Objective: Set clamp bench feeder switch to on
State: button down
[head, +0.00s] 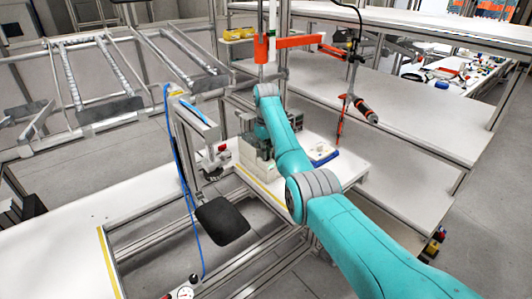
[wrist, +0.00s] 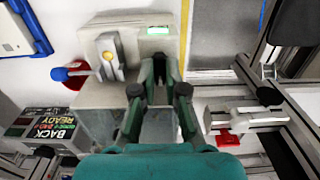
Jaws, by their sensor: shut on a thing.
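My gripper (wrist: 160,62) points at a pale feeder box on the bench, with its dark green fingers close together at the box. In the head view my gripper (head: 264,146) is partly hidden by my arm. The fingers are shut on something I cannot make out. A silver plate with a yellowish lever (wrist: 109,58), which looks like a switch, is on the box (wrist: 98,30), left of the fingers and apart from them. A green-lit indicator (wrist: 158,30) is just beyond the fingertips. I cannot read the switch's position.
A red and blue part (wrist: 72,71) and a sign reading BACK READY (wrist: 42,125) are at left. A blue-edged tray (head: 324,155) lies on the bench. A red-knobbed clamp (wrist: 226,138) stands at right. A screwdriver (head: 365,110) hangs above. A black pad (head: 222,220) is nearer.

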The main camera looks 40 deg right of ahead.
dwell(0.5)
jog(key=c, duration=1.5)
grip_release()
jog(key=shift+r, duration=0.15)
notch_tip(320, 180, up, 12)
